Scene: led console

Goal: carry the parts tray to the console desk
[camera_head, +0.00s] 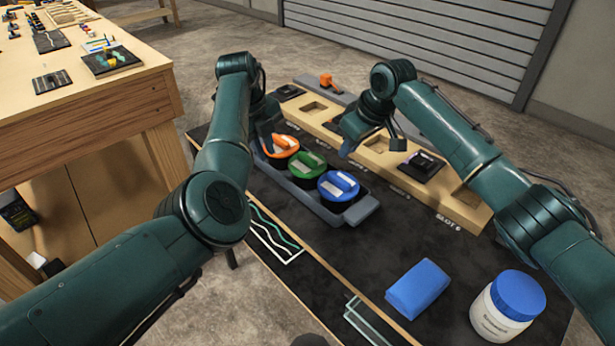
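A grey tray (363,211) sits on the dark console desk (330,250). It holds three round black pieces with coloured tops: orange (284,146), green (307,165) and blue (338,185). My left gripper (268,138) is at the tray's far left end, beside the orange piece. Its fingers are partly hidden, and I cannot tell if they touch the tray. My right gripper (372,146) is over the wooden slot rack (425,198), right of the tray, with its fingers apart and nothing seen between them.
The rack has several slots, some with black modules. A wooden workbench (100,100) with small parts stands at the left. The desk between tray and block is clear.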

